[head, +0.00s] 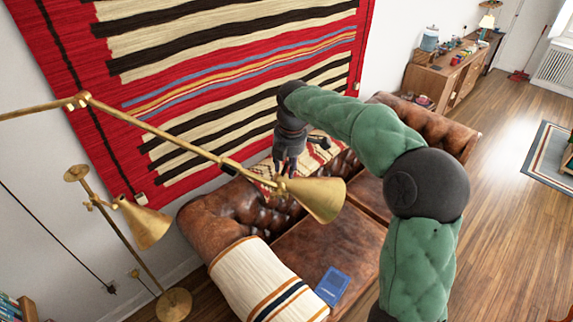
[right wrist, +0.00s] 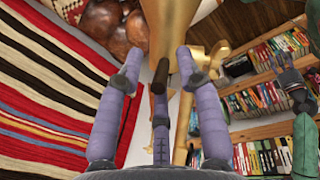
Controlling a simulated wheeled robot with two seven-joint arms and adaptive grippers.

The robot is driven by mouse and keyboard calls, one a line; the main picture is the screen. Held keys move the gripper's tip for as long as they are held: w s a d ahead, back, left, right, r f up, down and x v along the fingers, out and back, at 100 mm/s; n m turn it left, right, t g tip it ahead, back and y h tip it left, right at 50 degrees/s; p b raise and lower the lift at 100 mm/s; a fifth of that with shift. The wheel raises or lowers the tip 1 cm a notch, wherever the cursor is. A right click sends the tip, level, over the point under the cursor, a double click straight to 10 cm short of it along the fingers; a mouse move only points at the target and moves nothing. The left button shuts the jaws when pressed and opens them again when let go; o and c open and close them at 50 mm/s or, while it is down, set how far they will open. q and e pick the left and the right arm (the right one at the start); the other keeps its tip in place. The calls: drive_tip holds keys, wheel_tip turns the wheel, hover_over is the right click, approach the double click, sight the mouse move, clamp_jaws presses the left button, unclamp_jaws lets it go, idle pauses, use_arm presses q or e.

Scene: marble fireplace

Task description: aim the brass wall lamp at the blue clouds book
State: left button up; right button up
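The brass wall lamp's cone shade (head: 318,199) hangs at the end of a long brass arm (head: 150,128), its mouth pointing down and right over the sofa. The blue clouds book (head: 331,286) lies on the sofa's seat, below the shade in the picture. My right gripper (head: 284,166) reaches down just behind the shade's narrow end. In the right wrist view its fingers (right wrist: 158,62) are spread, with the brass shade (right wrist: 172,25) beyond their tips. I cannot tell whether they touch it. A grey and green part at that view's right edge may be my left arm; its fingers are unclear.
The brown leather sofa (head: 205,211) carries a striped throw (head: 250,272). A brass floor lamp (head: 146,224) stands at left. A striped rug (head: 215,60) hangs on the wall. Bookshelves (right wrist: 268,92) show in the right wrist view. Open floor (head: 510,225) lies at right.

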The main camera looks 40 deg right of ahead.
sight(299, 179)
clamp_jaws()
drive_tip(key=shift+s+d+f+t+y+b, duration=0.15)
drive_tip(key=shift+d+f+t+y+b, duration=0.2)
drive_tip(key=shift+b, duration=0.55)
drive_tip(key=t+y+b, duration=0.1)
drive_tip(key=b, duration=0.4)
drive_tip(key=s+d+f+t+y+b, duration=0.1)
drive_tip(key=t+y+b, duration=0.1)
drive_tip(key=b, duration=0.3)
drive_tip(key=d+f+t+y+b, duration=0.1)
drive_tip(key=y+b, duration=0.1)
drive_tip(key=b, duration=0.3)
drive_tip(key=shift+s+f+m, duration=0.15)
drive_tip(key=shift+s+m, duration=0.15)
drive_tip(key=shift+s, duration=0.1)
drive_tip(key=shift+s+t+y+b, duration=0.1)
drive_tip(key=shift+t+y+b, duration=0.35)
drive_tip(key=shift+b, duration=0.8)
unclamp_jaws()
drive_tip(key=shift+d, duration=0.1)
